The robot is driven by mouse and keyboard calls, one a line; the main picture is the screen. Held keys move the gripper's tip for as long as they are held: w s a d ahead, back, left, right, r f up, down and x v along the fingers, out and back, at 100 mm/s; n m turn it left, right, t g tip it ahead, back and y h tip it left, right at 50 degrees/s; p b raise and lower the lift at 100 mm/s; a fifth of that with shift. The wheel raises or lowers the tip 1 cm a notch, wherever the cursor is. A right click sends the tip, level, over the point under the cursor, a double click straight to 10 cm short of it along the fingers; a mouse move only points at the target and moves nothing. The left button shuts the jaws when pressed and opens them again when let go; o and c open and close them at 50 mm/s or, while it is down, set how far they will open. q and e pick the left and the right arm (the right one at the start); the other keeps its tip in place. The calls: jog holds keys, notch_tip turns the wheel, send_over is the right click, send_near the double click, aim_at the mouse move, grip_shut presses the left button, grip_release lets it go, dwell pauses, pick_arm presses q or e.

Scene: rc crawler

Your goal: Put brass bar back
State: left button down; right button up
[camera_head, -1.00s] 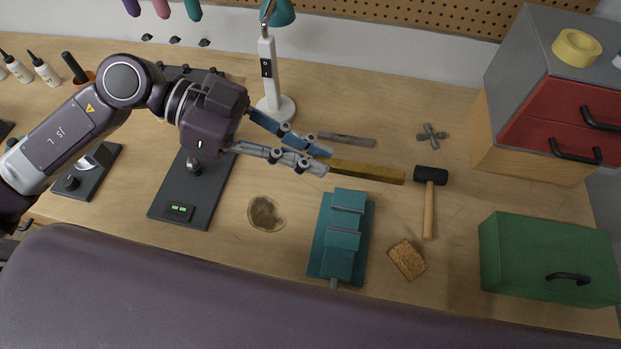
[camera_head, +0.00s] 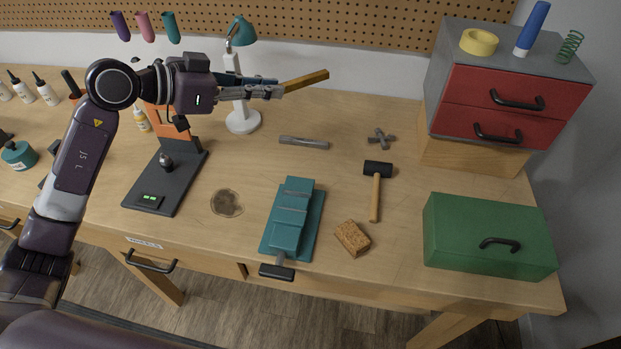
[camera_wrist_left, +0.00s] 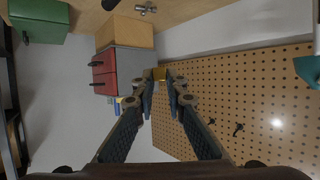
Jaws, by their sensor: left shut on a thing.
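My left gripper (camera_head: 278,87) is shut on the brass bar (camera_head: 307,80), holding it by one end. The bar sticks out to the right and tilts slightly upward, and appears well above the bench, in front of the back wall. In the left wrist view the bar's yellow end (camera_wrist_left: 159,73) shows between the fingertips (camera_wrist_left: 160,82), with the pegboard (camera_wrist_left: 240,105) beyond. My right gripper is not in view.
The desk lamp (camera_head: 243,120) stands close behind the gripper. Red drawers (camera_head: 500,105) stand at right.

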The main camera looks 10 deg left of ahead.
pick_arm(q)
jog(key=f, duration=1.5)
jog(key=shift+w+a+f, duration=0.25)
jog(key=shift+w+a, duration=0.1)
jog(key=shift+a, duration=0.05)
jog(key=shift+f, duration=0.25)
notch_tip(320, 180, down, 4)
jog(key=shift+f, duration=0.2)
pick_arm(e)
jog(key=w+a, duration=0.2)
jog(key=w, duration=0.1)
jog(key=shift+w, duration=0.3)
pick_arm(q)
jog(key=shift+f, duration=0.1)
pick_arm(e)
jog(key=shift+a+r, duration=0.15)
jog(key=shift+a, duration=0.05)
